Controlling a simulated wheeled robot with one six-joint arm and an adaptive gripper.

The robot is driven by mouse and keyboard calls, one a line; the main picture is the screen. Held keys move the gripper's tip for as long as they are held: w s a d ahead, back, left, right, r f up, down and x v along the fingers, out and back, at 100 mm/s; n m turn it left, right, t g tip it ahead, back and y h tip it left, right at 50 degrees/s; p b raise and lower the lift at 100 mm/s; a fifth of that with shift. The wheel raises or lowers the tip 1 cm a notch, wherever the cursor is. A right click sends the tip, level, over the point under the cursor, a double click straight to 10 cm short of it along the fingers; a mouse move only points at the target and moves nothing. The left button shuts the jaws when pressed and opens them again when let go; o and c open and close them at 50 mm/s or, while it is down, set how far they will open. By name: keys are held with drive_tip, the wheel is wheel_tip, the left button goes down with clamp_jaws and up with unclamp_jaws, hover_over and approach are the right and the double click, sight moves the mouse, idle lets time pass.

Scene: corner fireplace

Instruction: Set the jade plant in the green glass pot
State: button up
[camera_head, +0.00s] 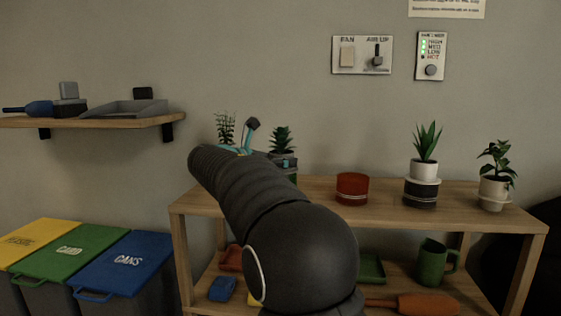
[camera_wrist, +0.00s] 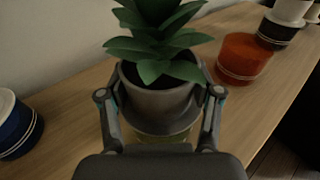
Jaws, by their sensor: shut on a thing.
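The jade plant (camera_wrist: 158,42), with dark green pointed leaves in a grey pot (camera_wrist: 158,100), is upright between my fingers in the wrist view. My gripper (camera_wrist: 160,95) is shut on the grey pot, one finger on each side. The green glass pot (camera_wrist: 165,138) shows as a greenish, see-through band directly below the grey pot. I cannot tell whether the grey pot rests in it or is just above it. In the head view the jade plant (camera_head: 282,139) shows behind my arm, which hides most of the green glass pot (camera_head: 292,179).
A red pot (camera_head: 351,188) stands right of the green one on the wooden shelf (camera_head: 320,215). Farther right are a white-potted plant (camera_head: 425,165) on a dark pot and another potted plant (camera_head: 494,188). A blue pot (camera_wrist: 16,125) is at left. A leafy plant (camera_head: 225,127) stands behind my arm.

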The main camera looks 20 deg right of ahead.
drive_tip(key=shift+f, duration=0.55)
idle(0.4)
drive_tip(key=o, duration=0.9)
drive_tip(key=v, duration=1.2)
drive_tip(key=s+d+f+m+y, duration=0.1)
drive_tip(key=s+f+m+y, duration=0.35)
drive_tip(key=s, duration=0.35)
drive_tip(key=s+d+f+m+y, duration=0.1)
drive_tip(key=s+f+m+y, duration=0.3)
drive_tip(key=s, duration=0.4)
drive_tip(key=s+a+f+m+y, duration=0.2)
drive_tip(key=s+a+f+m, duration=0.1)
drive_tip(key=s+f+m, duration=0.1)
drive_tip(key=s+a+f+m+y+p, duration=0.1)
drive_tip(key=s+a+f+m+y, duration=0.1)
drive_tip(key=s+f, duration=0.4)
drive_tip(key=s+a+f+m+y+p, duration=0.1)
drive_tip(key=s+a+f+m+y, duration=0.2)
drive_tip(key=s+m, duration=0.4)
drive_tip(key=shift+s+a+f+t, duration=0.15)
drive_tip(key=shift+s+a+f, duration=0.1)
drive_tip(key=shift+a+f, duration=0.2)
drive_tip(key=shift+s+a+f+t, duration=0.15)
drive_tip(key=shift+s+a+f, duration=0.05)
drive_tip(key=shift+a+f, duration=0.25)
